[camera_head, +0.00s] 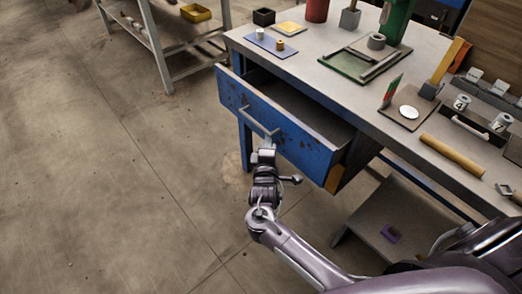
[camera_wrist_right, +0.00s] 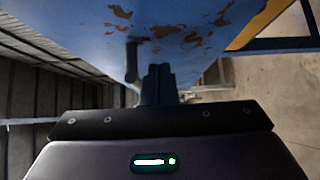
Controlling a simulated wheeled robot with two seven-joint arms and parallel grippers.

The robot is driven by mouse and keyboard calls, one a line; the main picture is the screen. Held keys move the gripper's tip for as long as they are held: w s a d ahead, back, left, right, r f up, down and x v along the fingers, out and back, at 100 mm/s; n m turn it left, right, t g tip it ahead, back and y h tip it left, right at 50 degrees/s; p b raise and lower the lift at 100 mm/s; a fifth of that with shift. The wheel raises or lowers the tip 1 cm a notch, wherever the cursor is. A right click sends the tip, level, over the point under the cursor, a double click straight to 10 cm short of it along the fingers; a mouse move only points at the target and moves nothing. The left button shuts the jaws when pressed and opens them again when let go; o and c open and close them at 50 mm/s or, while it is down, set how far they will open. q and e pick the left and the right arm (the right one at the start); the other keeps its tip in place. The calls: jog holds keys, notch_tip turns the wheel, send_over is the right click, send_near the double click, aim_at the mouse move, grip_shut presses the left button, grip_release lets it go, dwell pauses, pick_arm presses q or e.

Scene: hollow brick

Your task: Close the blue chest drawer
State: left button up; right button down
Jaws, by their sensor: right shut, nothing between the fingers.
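The blue chest drawer (camera_head: 300,137) is pulled out from under the workbench, its inside visible from above and its front scuffed with rust. A grey bar handle (camera_head: 259,120) is fixed on the drawer front. My right gripper (camera_head: 266,143) is shut and empty, just in front of the drawer front and by the lower end of the handle. In the right wrist view the shut fingers (camera_wrist_right: 158,75) point at the rusty blue drawer front (camera_wrist_right: 180,30). The handle (camera_wrist_right: 131,65) stands just left of the fingers. Whether they touch the drawer is unclear. My left gripper is not in view.
The workbench top (camera_head: 310,62) holds a green-framed tray (camera_head: 358,65), a wooden roller (camera_head: 453,155) and several small parts. A low grey stool or shelf (camera_head: 395,215) stands below the right side. The concrete floor (camera_head: 110,170) at left is clear.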

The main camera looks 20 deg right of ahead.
aim_at(282, 137)
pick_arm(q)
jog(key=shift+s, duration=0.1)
pick_arm(e)
jog(key=shift+w+d, duration=0.2)
jog(key=shift+d, duration=0.3)
